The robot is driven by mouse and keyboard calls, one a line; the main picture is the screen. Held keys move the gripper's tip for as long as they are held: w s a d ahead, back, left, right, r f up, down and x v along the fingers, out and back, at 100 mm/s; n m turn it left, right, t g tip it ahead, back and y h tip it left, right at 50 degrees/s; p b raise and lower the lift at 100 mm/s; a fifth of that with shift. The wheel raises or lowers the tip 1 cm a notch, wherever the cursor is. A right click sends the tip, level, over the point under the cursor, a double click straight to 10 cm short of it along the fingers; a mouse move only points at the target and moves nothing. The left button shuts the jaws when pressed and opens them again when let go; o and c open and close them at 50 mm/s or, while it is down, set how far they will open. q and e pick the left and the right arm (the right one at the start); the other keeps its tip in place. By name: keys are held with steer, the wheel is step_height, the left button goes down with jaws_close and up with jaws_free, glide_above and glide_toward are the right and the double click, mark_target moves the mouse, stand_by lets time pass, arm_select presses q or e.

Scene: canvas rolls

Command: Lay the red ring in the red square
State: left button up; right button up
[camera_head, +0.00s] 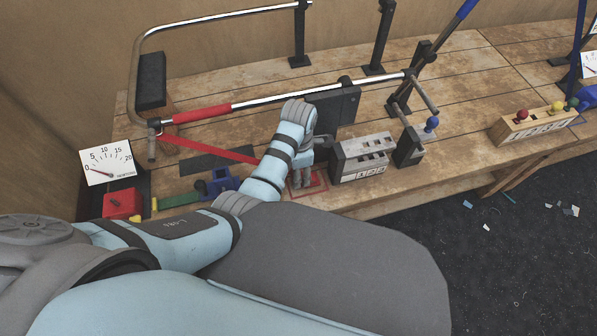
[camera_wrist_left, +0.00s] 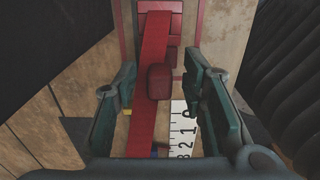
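A red strap (camera_head: 215,149) runs from the left end of the metal bar toward my left gripper (camera_head: 303,178), which points down at the red outlined square (camera_head: 323,184) on the bench. In the left wrist view the strap (camera_wrist_left: 152,120) runs between the two fingers, with a small red block (camera_wrist_left: 160,82) on it. The left gripper (camera_wrist_left: 159,66) is open, with gaps between the block and both fingers. Part of the square's outline (camera_wrist_left: 121,35) shows beyond the fingertips. I cannot make out a separate ring shape; the arm hides part of this area. My right gripper is not in view.
A metal bar with a red sleeve (camera_head: 202,114) spans the bench behind the gripper. A grey counter box (camera_head: 362,158) stands just right of the square. A dial (camera_head: 108,162) and a red box (camera_head: 122,204) are at left. A wooden block with coloured knobs (camera_head: 535,125) is at right.

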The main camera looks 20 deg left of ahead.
arm_select(q)
step_height(320, 180, up, 10)
steer(key=p, duration=0.4)
steer(key=shift+f, duration=0.15)
steer(key=shift+r+p, duration=0.35)
steer(key=shift+r, duration=0.1)
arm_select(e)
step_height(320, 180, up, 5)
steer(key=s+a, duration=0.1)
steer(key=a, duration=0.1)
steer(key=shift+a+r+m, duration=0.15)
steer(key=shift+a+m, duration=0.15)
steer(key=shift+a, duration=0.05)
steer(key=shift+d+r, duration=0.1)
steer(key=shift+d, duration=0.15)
